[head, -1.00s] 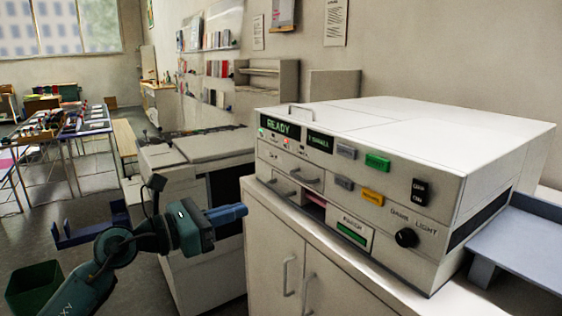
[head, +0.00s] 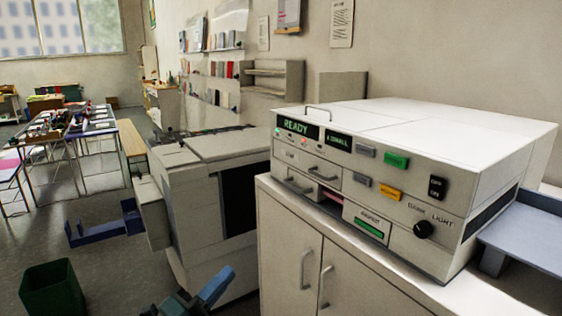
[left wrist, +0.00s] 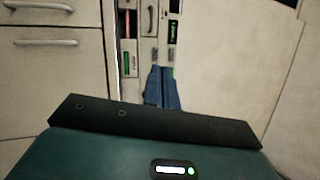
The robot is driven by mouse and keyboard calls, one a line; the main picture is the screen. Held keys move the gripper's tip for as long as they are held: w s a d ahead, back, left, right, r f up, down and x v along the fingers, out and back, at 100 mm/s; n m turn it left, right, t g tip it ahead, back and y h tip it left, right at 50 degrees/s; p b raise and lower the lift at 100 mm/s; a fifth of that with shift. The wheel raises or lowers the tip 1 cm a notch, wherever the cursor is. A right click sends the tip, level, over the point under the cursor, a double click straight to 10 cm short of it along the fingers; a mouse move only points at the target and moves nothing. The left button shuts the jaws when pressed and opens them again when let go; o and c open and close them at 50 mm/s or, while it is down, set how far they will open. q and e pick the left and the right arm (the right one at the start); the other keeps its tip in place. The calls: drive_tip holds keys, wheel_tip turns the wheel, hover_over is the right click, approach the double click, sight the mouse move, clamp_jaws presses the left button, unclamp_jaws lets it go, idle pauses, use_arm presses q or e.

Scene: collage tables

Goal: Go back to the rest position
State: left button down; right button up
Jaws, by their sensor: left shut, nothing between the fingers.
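My left gripper (head: 215,288) is at the bottom of the head view, low in front of the white cabinet and left of its doors. Its blue fingers (left wrist: 162,88) show in the left wrist view, closed together with nothing between them. Most of the left arm is below the frame. My right gripper is not in view.
A white machine (head: 400,170) with a READY display and several buttons sits on the white cabinet (head: 285,235). A grey copier (head: 215,190) stands to its left. A green bin (head: 52,290) and a blue tray (head: 105,230) are on the left. Floor between is open.

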use_arm(q)
drive_tip(key=s+a+f+n+g+y, duration=0.2)
drive_tip(key=s+f+n+g+y, duration=0.1)
drive_tip(key=s+f+n, duration=0.6)
drive_tip(key=s+a+f+n+g+y, duration=0.1)
drive_tip(key=s+f+n+g+y, duration=0.2)
drive_tip(key=s+f+n+y, duration=0.3)
drive_tip(key=s+f+n+p, duration=0.1)
drive_tip(key=s+f+n, duration=0.3)
drive_tip(key=f+n, duration=0.4)
wheel_tip(320, 180, down, 2)
drive_tip(key=shift+s+a+f+g, duration=0.1)
drive_tip(key=shift+s+a+g, duration=0.05)
drive_tip(key=shift+a+g, duration=0.2)
